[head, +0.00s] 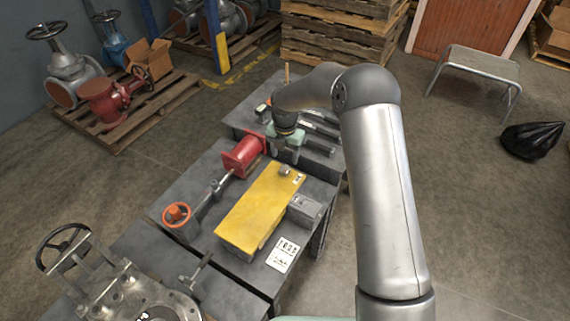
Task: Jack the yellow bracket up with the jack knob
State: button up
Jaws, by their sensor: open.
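The yellow bracket (255,215) is a long flat yellow block lying on the dark workbench, with a small label at its far end. A small grey round part (285,170) shows at that far end; I cannot tell if it is the jack knob. A grey box-like unit (305,208) stands close against the bracket's right side. An orange handwheel (176,213) is on a shaft to the left. My gripper (287,152) is open, just beyond the bracket's far end. Its fingers are small and partly hidden.
A red flanged cylinder (243,156) stands left of my gripper. A printed card (283,254) lies at the bench's near right. A large metal valve (140,290) is at the near left. Tools lie on the far bench. Open floor is at right.

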aim_at(285, 168)
notch_tip(285, 168, down, 6)
jog(key=shift+f+p, duration=0.1)
jog(key=shift+p, duration=0.25)
jog(key=c, duration=1)
